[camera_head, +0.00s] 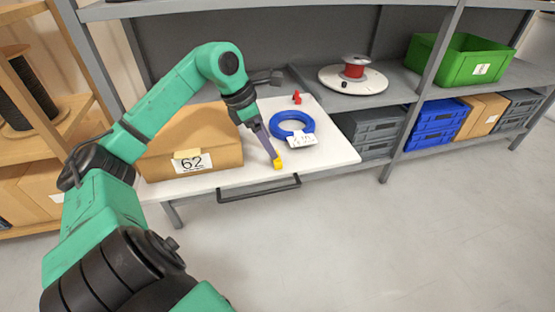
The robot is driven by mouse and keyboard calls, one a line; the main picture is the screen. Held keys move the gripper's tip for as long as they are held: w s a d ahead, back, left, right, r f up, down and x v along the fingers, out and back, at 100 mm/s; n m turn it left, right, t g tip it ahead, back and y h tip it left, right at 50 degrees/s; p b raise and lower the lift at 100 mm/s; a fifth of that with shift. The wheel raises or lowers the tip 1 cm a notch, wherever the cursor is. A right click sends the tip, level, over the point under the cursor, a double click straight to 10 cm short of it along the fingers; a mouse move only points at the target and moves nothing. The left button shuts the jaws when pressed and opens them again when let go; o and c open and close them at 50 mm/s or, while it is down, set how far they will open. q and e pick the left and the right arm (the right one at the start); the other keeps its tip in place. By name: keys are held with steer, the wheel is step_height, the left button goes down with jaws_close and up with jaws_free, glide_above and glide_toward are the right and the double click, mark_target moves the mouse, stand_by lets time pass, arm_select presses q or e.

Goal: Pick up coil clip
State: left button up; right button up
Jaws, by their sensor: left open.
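A small red piece (297,97), which looks like the coil clip, stands on the white pull-out board (335,155) behind a blue cable coil (283,123). The coil lies flat, with a white printed label (300,139) at its front right. My left gripper (277,161) reaches down over the board with a yellow tip, between a cardboard box and the coil. It is open, in front of the red piece and apart from it. Whether its tip touches the board I cannot tell. My right gripper is out of view.
A cardboard box (215,145) marked 62 stands left of my gripper. A reel with red cable (354,68) sits on a white disc on the shelf behind. A green bin (455,65) is at right. The front floor is clear.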

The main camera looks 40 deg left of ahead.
mark_target(277, 151)
arm_select(q)
steer(key=x, duration=0.5)
steer(key=shift+w+d+f, duration=0.2)
steer(key=shift+d+f, duration=0.05)
steer(key=shift+f, duration=0.05)
jaws_close()
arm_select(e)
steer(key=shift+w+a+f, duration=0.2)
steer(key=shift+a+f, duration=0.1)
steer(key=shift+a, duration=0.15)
arm_select(q)
steer(key=shift+r, duration=0.1)
